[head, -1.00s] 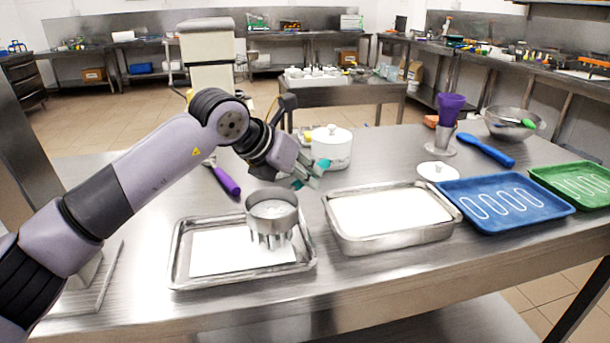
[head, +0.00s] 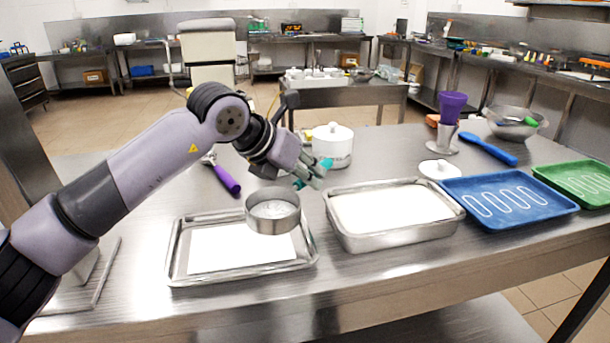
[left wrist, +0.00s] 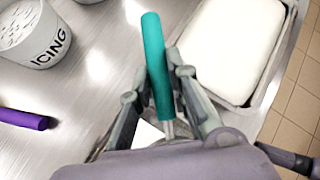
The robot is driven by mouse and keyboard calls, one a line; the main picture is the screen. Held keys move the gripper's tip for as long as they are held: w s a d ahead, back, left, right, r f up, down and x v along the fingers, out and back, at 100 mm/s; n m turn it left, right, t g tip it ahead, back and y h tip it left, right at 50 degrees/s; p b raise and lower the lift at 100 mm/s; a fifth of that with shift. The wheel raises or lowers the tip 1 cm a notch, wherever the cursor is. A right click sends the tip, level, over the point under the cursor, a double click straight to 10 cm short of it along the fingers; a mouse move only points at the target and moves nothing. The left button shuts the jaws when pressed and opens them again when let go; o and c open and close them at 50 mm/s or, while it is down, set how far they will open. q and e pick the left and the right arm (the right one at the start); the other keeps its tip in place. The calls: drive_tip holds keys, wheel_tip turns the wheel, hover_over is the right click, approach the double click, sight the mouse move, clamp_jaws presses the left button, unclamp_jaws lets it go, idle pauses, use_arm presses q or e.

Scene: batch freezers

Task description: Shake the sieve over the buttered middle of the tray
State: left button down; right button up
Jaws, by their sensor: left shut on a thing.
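My left gripper (head: 312,172) is shut on the teal handle of the sieve. The handle (left wrist: 154,65) runs between the two fingers in the left wrist view. The round metal sieve (head: 272,224) holds white powder and hangs over the right half of the shallow metal tray (head: 176,262). A white sheet-like area (head: 225,250) covers the tray's middle; I cannot make out butter on it. No powder shows falling from the sieve now. The right gripper is not in view.
A deeper tray with white filling (head: 390,210) stands close on the right. Behind are a white lidded pot (head: 332,148) and a purple-handled tool (head: 227,180). A blue tray (head: 507,200) and green tray (head: 580,182) lie farther right. An icing tub (left wrist: 35,35) shows in the left wrist view.

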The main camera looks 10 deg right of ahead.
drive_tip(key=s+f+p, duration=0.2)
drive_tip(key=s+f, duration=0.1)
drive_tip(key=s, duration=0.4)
use_arm(q)
drive_tip(key=b, duration=0.3)
drive_tip(key=shift+w, duration=0.1)
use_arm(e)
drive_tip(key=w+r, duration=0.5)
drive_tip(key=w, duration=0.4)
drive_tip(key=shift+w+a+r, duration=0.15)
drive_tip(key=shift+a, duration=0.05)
use_arm(q)
drive_tip(key=shift+r, duration=0.1)
